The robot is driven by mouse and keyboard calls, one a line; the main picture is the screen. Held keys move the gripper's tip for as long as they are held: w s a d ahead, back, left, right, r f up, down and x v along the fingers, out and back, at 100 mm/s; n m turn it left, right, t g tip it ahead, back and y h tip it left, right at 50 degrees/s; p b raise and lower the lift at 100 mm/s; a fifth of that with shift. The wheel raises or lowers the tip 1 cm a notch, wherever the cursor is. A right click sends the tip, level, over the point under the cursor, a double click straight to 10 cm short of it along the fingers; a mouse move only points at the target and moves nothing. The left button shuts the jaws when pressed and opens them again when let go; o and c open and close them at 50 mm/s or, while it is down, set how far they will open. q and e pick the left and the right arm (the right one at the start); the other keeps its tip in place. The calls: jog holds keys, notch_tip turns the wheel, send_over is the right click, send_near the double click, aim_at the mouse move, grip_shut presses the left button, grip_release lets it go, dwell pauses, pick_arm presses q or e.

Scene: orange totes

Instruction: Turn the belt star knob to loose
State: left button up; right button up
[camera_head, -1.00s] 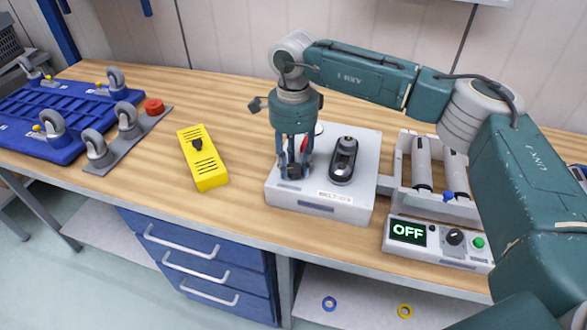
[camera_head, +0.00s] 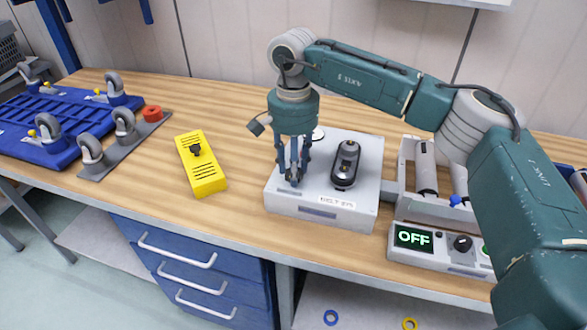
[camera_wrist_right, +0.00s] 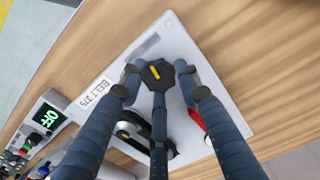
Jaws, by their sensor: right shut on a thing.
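The belt unit is a light grey box (camera_head: 360,217) labelled "BELT 375" on the wooden bench; it also shows in the right wrist view (camera_wrist_right: 180,45). The dark star knob (camera_wrist_right: 158,75) with a yellow pointer mark sits on its top. My right gripper (camera_head: 294,180) points down over the left part of the box. In the right wrist view its fingers (camera_wrist_right: 160,82) are shut around the knob. In the head view the fingers mostly hide the knob. My left gripper is not in view.
A black and silver part (camera_head: 345,165) stands on the box, right of my fingers. A red part (camera_wrist_right: 197,119) is close to one finger. A yellow box (camera_head: 207,187) lies left, and a roller unit with an "OFF" display (camera_head: 413,237) stands right.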

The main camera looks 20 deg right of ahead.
jog(key=shift+w+r+n, duration=0.1)
jog(key=shift+r+n, duration=0.05)
jog(key=shift+n, duration=0.95)
jog(key=o, duration=1.2)
jog(key=shift+c, duration=0.2)
notch_tip(320, 180, up, 12)
